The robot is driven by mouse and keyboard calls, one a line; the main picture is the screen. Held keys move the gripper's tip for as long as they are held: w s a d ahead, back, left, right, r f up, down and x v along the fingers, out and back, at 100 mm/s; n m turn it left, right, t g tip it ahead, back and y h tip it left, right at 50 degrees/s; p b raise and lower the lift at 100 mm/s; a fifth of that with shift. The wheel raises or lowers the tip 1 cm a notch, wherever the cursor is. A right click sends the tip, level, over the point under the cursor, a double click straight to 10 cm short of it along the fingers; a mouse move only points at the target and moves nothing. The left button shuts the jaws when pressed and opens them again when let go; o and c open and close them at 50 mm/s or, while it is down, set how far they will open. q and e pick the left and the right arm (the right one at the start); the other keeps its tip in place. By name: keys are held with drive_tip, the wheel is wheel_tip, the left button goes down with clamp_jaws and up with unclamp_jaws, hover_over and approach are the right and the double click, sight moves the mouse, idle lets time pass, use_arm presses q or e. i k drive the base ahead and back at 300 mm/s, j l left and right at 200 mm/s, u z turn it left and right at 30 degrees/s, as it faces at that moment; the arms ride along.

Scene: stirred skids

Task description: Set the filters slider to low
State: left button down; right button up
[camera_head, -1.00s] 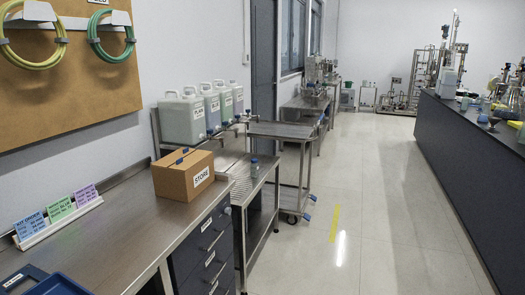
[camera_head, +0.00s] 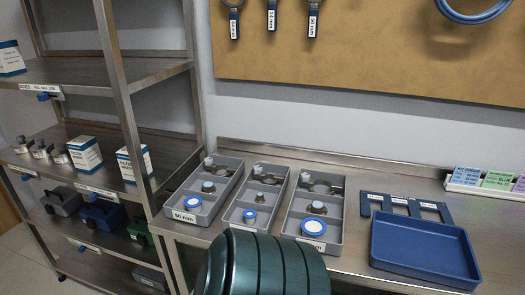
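The steel shelving rack (camera_head: 111,60) stands at the left. Its shelf edges carry white label strips with small blue sliders. The strip on the upper shelf edge (camera_head: 45,87) has a blue slider (camera_head: 46,96) under it. The middle shelf holds blue and white boxes (camera_head: 85,153) and several metal fittings (camera_head: 40,149). Its edge has a strip (camera_head: 100,191) and a blue tab (camera_head: 25,177) further left. I cannot read which strip is for filters or at which mark its slider stands. Neither gripper is in view.
Three grey trays (camera_head: 265,222) with clamps and round parts stand on the steel bench (camera_head: 350,262) right of the rack. A blue tray (camera_head: 425,285) and a blue slotted frame (camera_head: 375,195) lie further right. Bins (camera_head: 62,201) sit on a lower shelf.

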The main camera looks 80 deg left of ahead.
sight(93, 197)
drive_tip(key=u, duration=3.95)
